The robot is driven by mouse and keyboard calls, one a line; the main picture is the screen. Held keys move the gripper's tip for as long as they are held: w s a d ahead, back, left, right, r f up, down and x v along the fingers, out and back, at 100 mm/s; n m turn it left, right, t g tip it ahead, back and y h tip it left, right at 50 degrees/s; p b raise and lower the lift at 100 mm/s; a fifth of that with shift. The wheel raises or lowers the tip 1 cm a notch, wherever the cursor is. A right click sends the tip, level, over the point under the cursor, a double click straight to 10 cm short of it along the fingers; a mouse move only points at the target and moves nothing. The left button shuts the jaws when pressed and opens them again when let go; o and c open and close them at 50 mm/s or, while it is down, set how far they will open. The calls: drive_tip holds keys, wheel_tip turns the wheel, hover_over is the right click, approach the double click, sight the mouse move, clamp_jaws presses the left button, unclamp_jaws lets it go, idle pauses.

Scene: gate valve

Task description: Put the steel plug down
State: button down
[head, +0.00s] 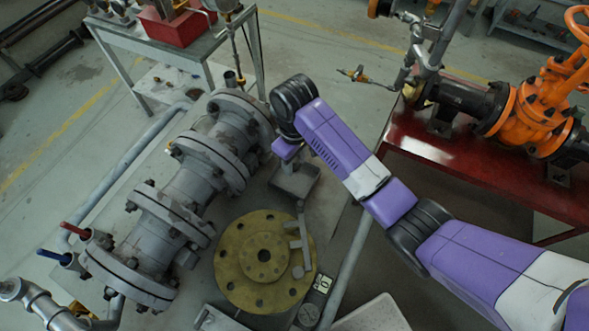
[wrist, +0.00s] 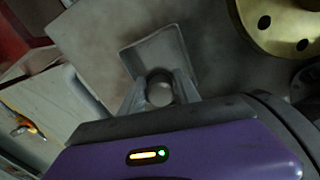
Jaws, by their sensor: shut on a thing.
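My gripper (wrist: 160,86) is shut on the steel plug (wrist: 160,94), a small round grey piece between its two fingers in the wrist view. A shallow grey tray (wrist: 152,52) lies just beyond and below the fingers. In the head view my gripper (head: 292,163) points down over the same grey tray (head: 300,190), and the plug is hidden or too small to make out. I cannot tell whether the plug touches the tray.
A brass-coloured flange disc (head: 236,262) with a grey tool lying on it is in front of the tray. A grey flanged pipe (head: 190,185) runs along the left. A red bench (head: 440,155) with an orange valve (head: 540,105) stands at the right.

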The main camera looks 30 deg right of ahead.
sight(294, 171)
drive_tip(key=shift+f, duration=2.3)
drive_tip(key=shift+f, duration=0.2)
drive_tip(key=c, duration=0.9)
unclamp_jaws()
drive_tip(key=shift+o, duration=0.2)
wheel_tip(294, 171, up, 12)
drive_tip(key=shift+r+p, duration=0.25)
drive_tip(key=shift+p, duration=0.05)
